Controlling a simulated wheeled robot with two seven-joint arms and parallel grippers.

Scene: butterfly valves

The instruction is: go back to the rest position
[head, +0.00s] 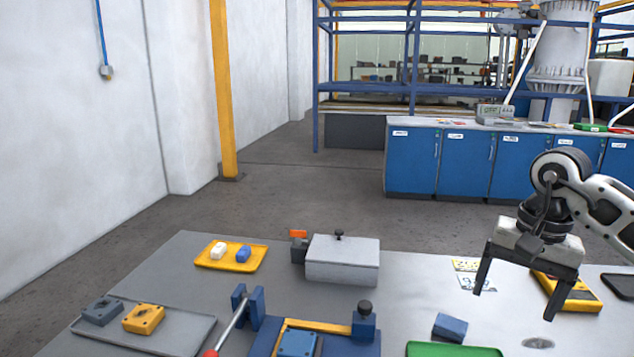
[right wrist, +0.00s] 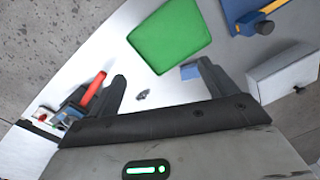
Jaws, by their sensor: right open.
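My right gripper (head: 514,304) is held above the right side of the grey table, its two dark fingers spread wide and pointing down. It is open, with nothing between the fingers. In the right wrist view the fingers of my right gripper (right wrist: 163,78) stand apart over the table top. A small blue block (head: 450,327) lies on the table to the left of it in the head view; the block (right wrist: 189,71) also shows near one fingertip in the right wrist view. My left gripper is not in view.
A green tray (head: 453,350) lies at the front edge of the head view. A grey box (head: 342,262), a yellow tray (head: 231,265) with two small blocks, a grey tray (head: 176,338) and a blue fixture (head: 366,323) stand further left. A yellow device (head: 580,296) lies behind the gripper.

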